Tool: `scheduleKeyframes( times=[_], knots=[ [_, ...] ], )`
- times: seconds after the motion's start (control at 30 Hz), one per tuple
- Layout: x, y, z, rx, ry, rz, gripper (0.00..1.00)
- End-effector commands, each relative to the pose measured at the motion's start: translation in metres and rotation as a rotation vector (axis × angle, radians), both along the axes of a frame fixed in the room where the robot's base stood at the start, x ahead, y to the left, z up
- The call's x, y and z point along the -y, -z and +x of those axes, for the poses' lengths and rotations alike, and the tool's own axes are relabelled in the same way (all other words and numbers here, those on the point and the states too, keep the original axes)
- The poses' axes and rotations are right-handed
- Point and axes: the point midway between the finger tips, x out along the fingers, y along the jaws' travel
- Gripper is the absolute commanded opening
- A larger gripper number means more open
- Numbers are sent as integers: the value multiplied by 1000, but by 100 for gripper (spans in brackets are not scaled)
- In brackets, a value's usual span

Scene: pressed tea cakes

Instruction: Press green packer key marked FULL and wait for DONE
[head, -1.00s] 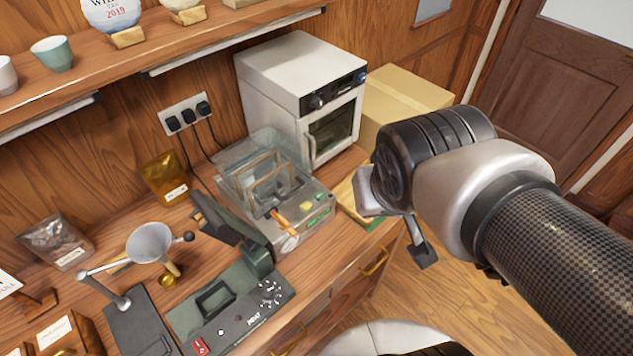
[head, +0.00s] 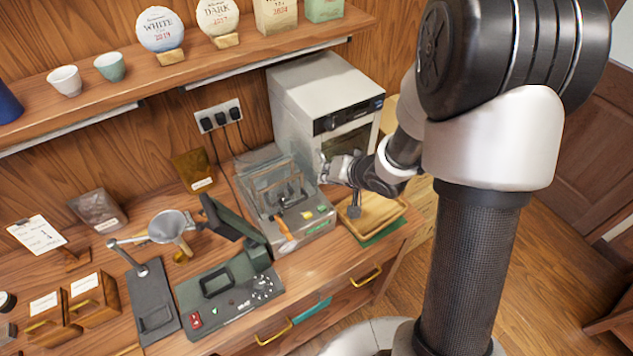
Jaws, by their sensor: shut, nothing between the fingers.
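The packer (head: 322,222) stands on the wooden counter with a clear raised lid (head: 262,178). Its front panel has a small green key (head: 322,208) at the right and a yellow key (head: 306,215) to its left. Their lettering is too small to read. A small greenish strip, perhaps a display, is on the front face; I cannot read any word there. An orange-handled part lies at the packer's left front. My gripper (head: 328,170) is shut and empty, up and slightly right of the green key, apparently above the counter and not touching the key.
A white oven (head: 300,85) stands behind the packer. A wooden tray (head: 385,222) on a green mat is to the right, below my wrist. A dark green device (head: 215,312) and a funnel stand (head: 150,300) are to the left. A shelf (head: 215,62) with cups and tea cakes runs above.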

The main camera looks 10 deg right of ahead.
Motion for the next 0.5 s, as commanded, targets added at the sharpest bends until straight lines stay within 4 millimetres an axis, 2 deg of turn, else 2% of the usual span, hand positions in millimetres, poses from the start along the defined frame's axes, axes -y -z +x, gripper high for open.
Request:
scheduleKeyframes(
  times=[0.5],
  knots=[
    [-5,6,0,-4,-5,38,0]
  ],
)
